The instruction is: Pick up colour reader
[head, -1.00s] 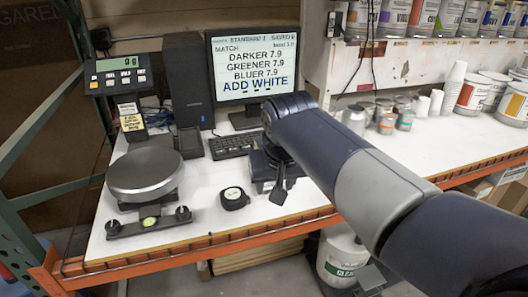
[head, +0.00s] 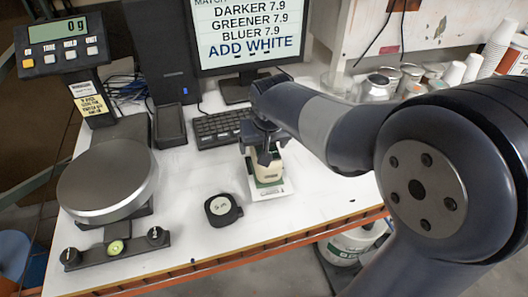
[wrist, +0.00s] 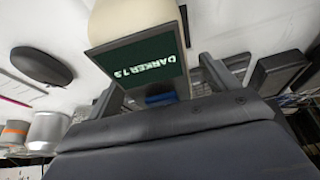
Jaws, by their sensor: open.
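The colour reader (head: 266,172) is a cream device standing upright on a white plate (head: 271,190) on the bench, in front of the keyboard. In the wrist view its cream body and dark green screen (wrist: 140,62) reading "DARKER 7.9" fill the upper middle. My gripper (head: 264,153) is over the reader's top from above and behind. In the wrist view my gripper (wrist: 160,88) is open, with a finger on each side of the reader. Whether the fingers touch it is not clear. The gripper hides part of the reader's top.
A round black puck (head: 222,209) lies left of the reader. A scale with a round metal pan (head: 108,180) stands further left. The keyboard (head: 222,127) and monitor (head: 245,40) are behind. Metal cans (head: 375,87) stand at the back right. The front bench is mostly clear.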

